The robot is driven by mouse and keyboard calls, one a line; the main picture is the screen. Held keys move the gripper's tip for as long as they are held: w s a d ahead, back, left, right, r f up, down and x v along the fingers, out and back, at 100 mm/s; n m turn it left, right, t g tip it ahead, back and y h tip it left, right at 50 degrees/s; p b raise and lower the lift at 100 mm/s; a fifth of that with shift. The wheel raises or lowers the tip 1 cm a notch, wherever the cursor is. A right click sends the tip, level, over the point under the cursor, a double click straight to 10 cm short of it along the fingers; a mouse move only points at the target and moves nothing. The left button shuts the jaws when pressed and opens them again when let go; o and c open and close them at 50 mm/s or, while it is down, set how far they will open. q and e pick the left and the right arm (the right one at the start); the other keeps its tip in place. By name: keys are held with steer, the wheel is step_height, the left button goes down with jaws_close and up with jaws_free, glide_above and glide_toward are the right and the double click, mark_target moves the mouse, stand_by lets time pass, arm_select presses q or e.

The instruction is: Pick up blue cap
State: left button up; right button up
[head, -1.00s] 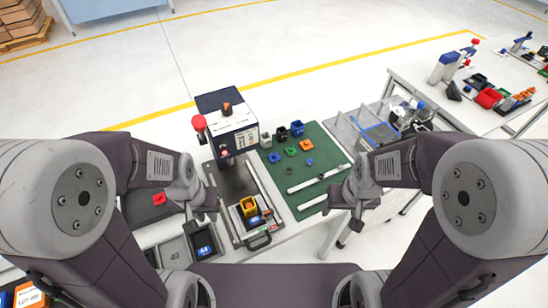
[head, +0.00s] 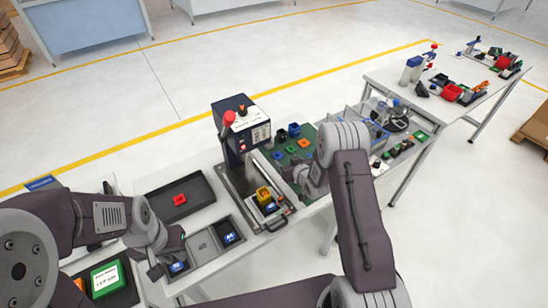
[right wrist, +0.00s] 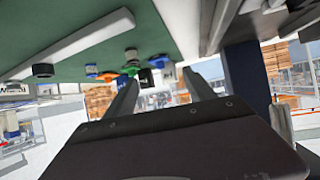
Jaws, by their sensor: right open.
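A small blue cap (head: 277,155) lies on the green mat (head: 266,151), left of a green piece (head: 291,149) and an orange piece (head: 304,143). A blue piece (right wrist: 91,70) also shows on the mat in the right wrist view; I cannot tell whether it is the same one. My right gripper (right wrist: 162,88) is open, with nothing visible between its fingers. In the head view it is low over the mat, partly hidden by my right arm, which covers much of the mat. My left gripper (head: 156,266) is at the lower left, away from the mat; its jaw opening is unclear.
A press-like machine (head: 242,130) with a red knob stands left of the mat. A dark tray (head: 158,206) holds a red part (head: 180,199). Grey bins (head: 203,246) are at the front edge. Clear organiser boxes stand right.

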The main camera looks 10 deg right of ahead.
mark_target(278, 154)
steer(key=x, duration=0.3)
steer(key=shift+w+a+p, duration=0.2)
steer(key=shift+a+p, duration=0.15)
steer(key=x, duration=0.3)
steer(key=p+x, duration=0.1)
steer(key=shift+w+d, duration=0.25)
steer(key=shift+w, duration=0.2)
steer(key=shift+w+a+f, duration=0.1)
steer(key=shift+w+f, duration=0.05)
steer(key=shift+w, duration=0.15)
jaws_close()
